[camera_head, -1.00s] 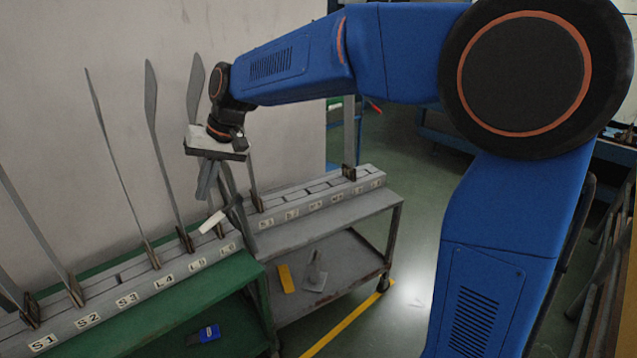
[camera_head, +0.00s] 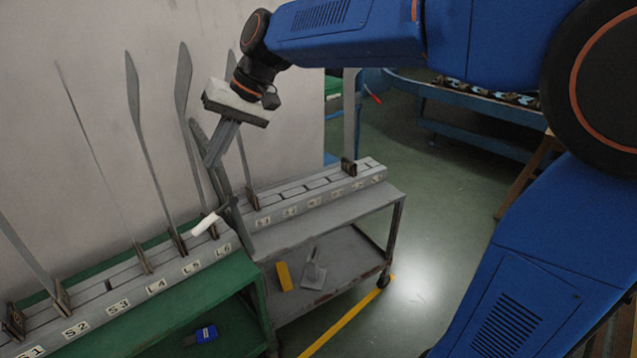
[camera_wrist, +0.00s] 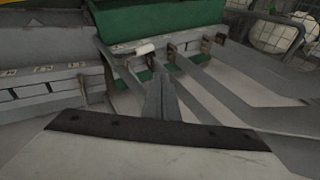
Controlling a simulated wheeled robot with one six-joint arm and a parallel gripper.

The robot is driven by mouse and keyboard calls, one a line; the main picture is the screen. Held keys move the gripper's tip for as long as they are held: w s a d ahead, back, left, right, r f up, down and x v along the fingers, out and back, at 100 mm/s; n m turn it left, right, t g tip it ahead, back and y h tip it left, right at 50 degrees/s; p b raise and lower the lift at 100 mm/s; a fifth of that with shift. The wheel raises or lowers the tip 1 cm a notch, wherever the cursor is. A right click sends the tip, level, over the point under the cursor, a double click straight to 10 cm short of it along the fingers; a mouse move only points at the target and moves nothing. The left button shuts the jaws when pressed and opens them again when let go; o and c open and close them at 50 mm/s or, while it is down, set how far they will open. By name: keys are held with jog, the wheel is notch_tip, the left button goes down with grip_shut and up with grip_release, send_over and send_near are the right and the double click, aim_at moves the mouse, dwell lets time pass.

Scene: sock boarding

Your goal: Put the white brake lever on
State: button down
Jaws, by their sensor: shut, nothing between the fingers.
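The white brake lever (camera_head: 206,223) is a short white handle at the right end of the green bench's rail, beside the L5 and L6 labels. It lies slanted, its left end lower. It also shows in the wrist view (camera_wrist: 145,49), beyond my fingertips. My gripper (camera_head: 211,162) is shut and empty, pointing down above the lever and apart from it. In the wrist view its fingers (camera_wrist: 157,80) are together. A dark grey upright (camera_head: 235,222) stands at the lever's right end; I cannot tell how they join.
Tall thin grey boards (camera_head: 182,85) stand in the labelled rail of the green bench (camera_head: 180,300), close left of my gripper. A grey cart (camera_head: 300,228) adjoins on the right, with a yellow block (camera_head: 284,276) on its lower shelf.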

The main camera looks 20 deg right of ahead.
jog(key=w+v, duration=0.1)
jog(key=v, duration=0.7)
jog(key=s+d+f+m+t+h, duration=0.1)
jog(key=s+d+f+t+h, duration=0.1)
jog(key=s+d+f, duration=0.8)
jog(key=shift+s+d+f+h, duration=0.3)
jog(key=shift+s+d+h, duration=0.3)
jog(key=shift+s+d, duration=1.15)
jog(key=shift+w+d, duration=0.3)
jog(key=shift+d, duration=0.05)
jog(key=s+d+f+m+t+h, duration=0.1)
jog(key=s+d+f+h, duration=0.2)
jog(key=s+d+f, duration=0.6)
notch_tip(320, 180, down, 3)
jog(key=s, duration=0.2)
jog(key=shift+s+d+t, duration=0.35)
jog(key=shift+s+t, duration=0.05)
jog(key=shift+f, duration=0.1)
